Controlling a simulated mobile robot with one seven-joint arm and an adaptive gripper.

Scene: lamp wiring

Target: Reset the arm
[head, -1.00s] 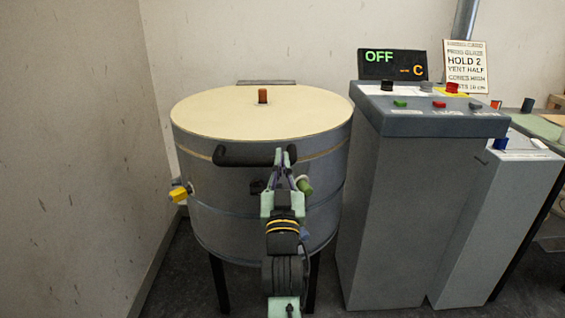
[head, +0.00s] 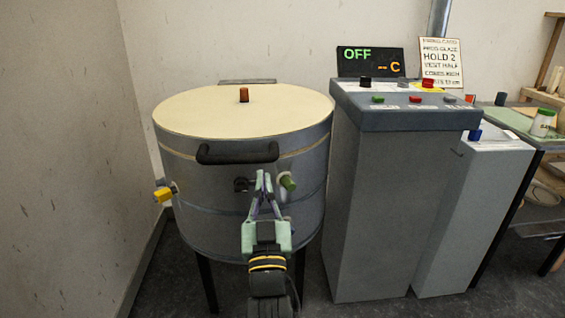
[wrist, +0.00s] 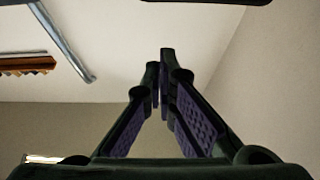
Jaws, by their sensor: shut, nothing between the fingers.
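My gripper (head: 264,182) points upward in front of the round grey kiln (head: 225,225). Its fingers are shut and empty, just below and near the right end of the kiln's black handle (head: 237,153) in the head view. In the wrist view my gripper (wrist: 165,55) shows its two dark fingers meeting at the tips, with the pale ceiling and walls beyond. I cannot tell whether the gripper touches the kiln; a gap from the handle shows in the head view.
The kiln's cream lid (head: 215,110) is down, with an orange-brown plug (head: 243,94) on it. A yellow part (head: 163,195) and a green-ended part (head: 288,182) stick out of its side. A grey control cabinet (head: 385,200) stands to the right, its display (head: 370,61) reading OFF.

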